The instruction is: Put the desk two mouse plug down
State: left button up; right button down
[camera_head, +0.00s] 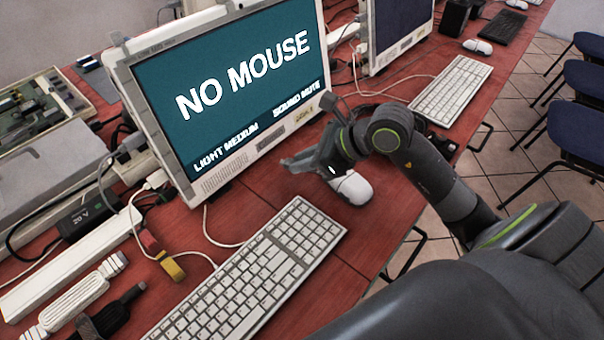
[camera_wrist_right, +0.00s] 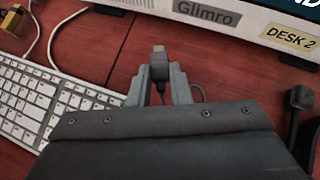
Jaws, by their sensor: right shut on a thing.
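My right gripper (camera_head: 288,163) reaches in from the right, in front of the monitor and above the red desk (camera_head: 258,186). In the right wrist view its two grey fingers (camera_wrist_right: 159,84) are shut on a small dark plug with a light metal tip (camera_wrist_right: 158,65). The tip points away from me, toward the monitor's base. The plug's height above the desk is hard to tell. A cable loop shows beside the right finger. My left gripper is not in view.
The monitor (camera_head: 205,110) reads "NO MOUSE"; its base carries a DESK 2 label (camera_wrist_right: 291,38). A white keyboard (camera_head: 255,272) lies in front. A yellow plug (camera_head: 172,267) and a white power strip (camera_head: 75,262) are at left.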

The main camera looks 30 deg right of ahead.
notch_tip(320, 180, down, 4)
jog(key=shift+r, duration=0.25)
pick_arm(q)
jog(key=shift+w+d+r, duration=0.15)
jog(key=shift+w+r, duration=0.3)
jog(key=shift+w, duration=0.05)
pick_arm(e)
jog(key=shift+f, duration=0.15)
pick_arm(q)
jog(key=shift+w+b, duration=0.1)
jog(key=shift+b, duration=0.25)
pick_arm(e)
jog(key=shift+f, duration=0.1)
jog(key=c, duration=1.3)
grip_release()
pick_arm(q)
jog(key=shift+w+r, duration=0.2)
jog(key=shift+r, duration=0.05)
